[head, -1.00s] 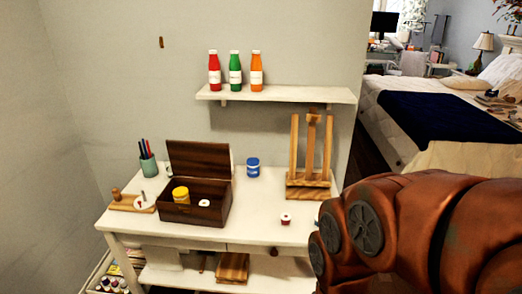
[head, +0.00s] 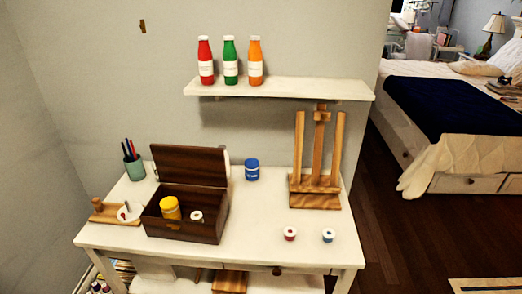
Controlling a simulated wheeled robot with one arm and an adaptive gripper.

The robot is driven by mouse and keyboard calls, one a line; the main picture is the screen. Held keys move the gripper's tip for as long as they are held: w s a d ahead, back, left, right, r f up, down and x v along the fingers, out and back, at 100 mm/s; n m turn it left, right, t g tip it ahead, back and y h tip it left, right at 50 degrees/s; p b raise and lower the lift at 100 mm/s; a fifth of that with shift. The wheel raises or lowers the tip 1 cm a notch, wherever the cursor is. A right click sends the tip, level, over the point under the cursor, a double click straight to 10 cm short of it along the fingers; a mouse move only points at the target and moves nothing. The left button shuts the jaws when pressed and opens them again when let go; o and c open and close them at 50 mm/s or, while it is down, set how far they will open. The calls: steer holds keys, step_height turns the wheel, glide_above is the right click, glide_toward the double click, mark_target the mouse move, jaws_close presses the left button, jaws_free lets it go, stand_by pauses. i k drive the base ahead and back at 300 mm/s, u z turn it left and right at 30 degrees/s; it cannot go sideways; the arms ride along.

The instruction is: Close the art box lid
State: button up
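The dark wooden art box (head: 183,228) stands on the white table, left of its middle. Its lid (head: 189,165) is up, standing open at the back of the box. Inside the box are a yellow jar (head: 170,208) and a small white spool-like item (head: 196,216) with a dark centre. My gripper is not in view, and no part of my arm shows in the head view.
A shelf (head: 290,88) with three bottles hangs above.

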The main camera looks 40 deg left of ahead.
mark_target(201, 165)
steer(key=z, duration=0.1)
steer(key=i, duration=5.25)
steer(key=u, duration=4.8)
steer(key=i, duration=1.65)
steer(key=z, duration=0.05)
